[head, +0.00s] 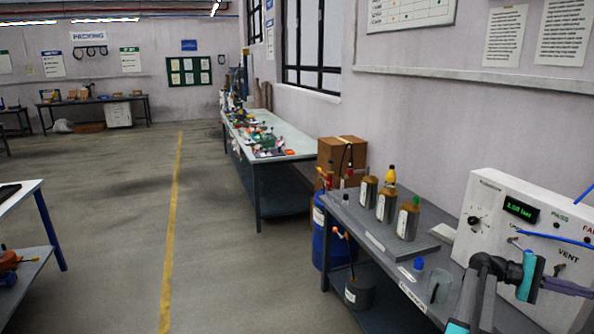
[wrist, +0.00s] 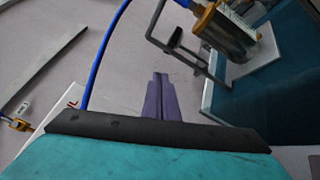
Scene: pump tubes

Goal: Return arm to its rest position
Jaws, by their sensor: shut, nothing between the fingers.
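My arm (head: 488,270) shows at the lower right of the head view, in front of a white test box. My gripper (head: 585,290) has purple fingers and points right at the picture's edge, by the lower front of the box. In the wrist view my gripper (wrist: 160,78) has its two purple fingers together, with nothing between them. They are apart from the metal cylinder at upper right.
The white test box (head: 490,205) with a green display stands on the grey bench. Several brown bottles (head: 386,205) stand left of it. A blue hose (wrist: 97,55) passes left of my fingers; a metal cylinder (wrist: 228,38) is upper right. The floor (head: 215,270) left is clear.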

